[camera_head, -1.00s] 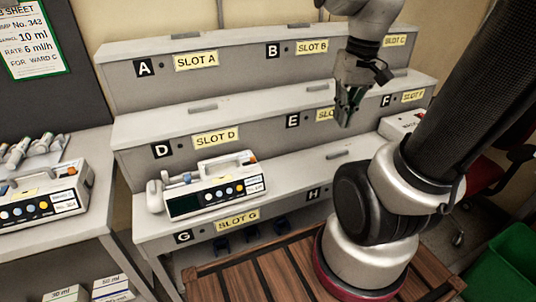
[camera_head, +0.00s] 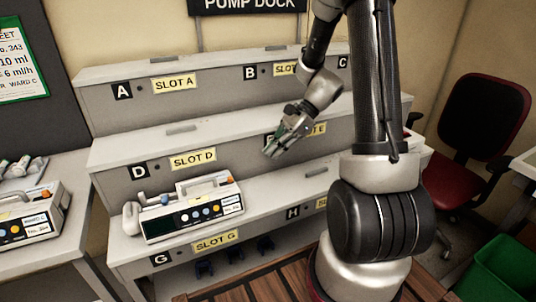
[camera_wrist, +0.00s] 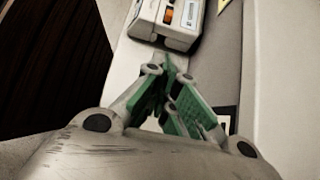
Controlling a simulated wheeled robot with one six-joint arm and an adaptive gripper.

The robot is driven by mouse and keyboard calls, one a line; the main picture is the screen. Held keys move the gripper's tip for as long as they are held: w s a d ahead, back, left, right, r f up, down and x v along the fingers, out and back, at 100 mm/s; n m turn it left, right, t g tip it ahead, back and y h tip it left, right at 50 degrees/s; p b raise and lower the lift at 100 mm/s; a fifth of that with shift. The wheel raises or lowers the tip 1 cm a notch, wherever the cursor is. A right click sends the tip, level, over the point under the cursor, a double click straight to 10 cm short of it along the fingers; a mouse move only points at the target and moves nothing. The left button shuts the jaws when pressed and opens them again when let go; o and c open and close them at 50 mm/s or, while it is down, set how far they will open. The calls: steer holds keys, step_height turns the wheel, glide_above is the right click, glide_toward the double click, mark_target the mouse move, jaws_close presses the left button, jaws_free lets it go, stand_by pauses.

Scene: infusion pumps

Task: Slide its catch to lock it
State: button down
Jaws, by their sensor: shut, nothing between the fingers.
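A white infusion pump (camera_head: 192,210) with a dark display, coloured buttons and a carry handle sits on the lowest step of the dock, above the SLOT G label (camera_head: 215,241). A syringe lies along its top left. My gripper (camera_head: 272,152) is shut and empty, above and to the right of the pump, in front of the middle step. In the wrist view its green fingertips (camera_wrist: 166,62) point at the pump's near end, apart from it. The catch itself is too small to tell.
The stepped grey dock (camera_head: 130,148) has lettered slots; the bottom step right of the pump is clear. Another pump (camera_head: 28,215) stands on the left table. A red chair (camera_head: 485,120) and a green bin (camera_head: 500,270) are at the right.

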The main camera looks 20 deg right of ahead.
mark_target(233, 180)
steer(key=x, duration=0.7)
steer(key=shift+s+a+f, duration=0.1)
steer(key=shift+a+f, duration=0.1)
steer(key=a, duration=0.2)
steer(key=shift+a, duration=1.1)
steer(key=shift+a, duration=1.2)
